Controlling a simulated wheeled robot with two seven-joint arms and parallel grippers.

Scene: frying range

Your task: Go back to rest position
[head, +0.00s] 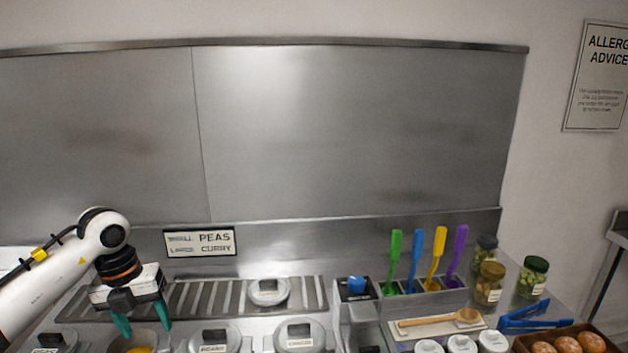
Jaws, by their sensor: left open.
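My left gripper (143,322) hangs at the lower left with its two teal fingers apart, pointing down. It is open, and I see nothing between the fingers. Its fingertips are close to an open pot (146,338) with something yellow in it; I cannot tell whether they touch its rim. My left arm comes in from the left edge. My right gripper is not in view.
Lidded pots (300,335) stand along the front. One lid (268,291) sits on the slatted rack (205,297). Coloured utensils (438,257), jars (490,282), blue tongs (540,315) and a wooden spoon (440,319) are at the right. A steel wall panel (350,140) stands behind.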

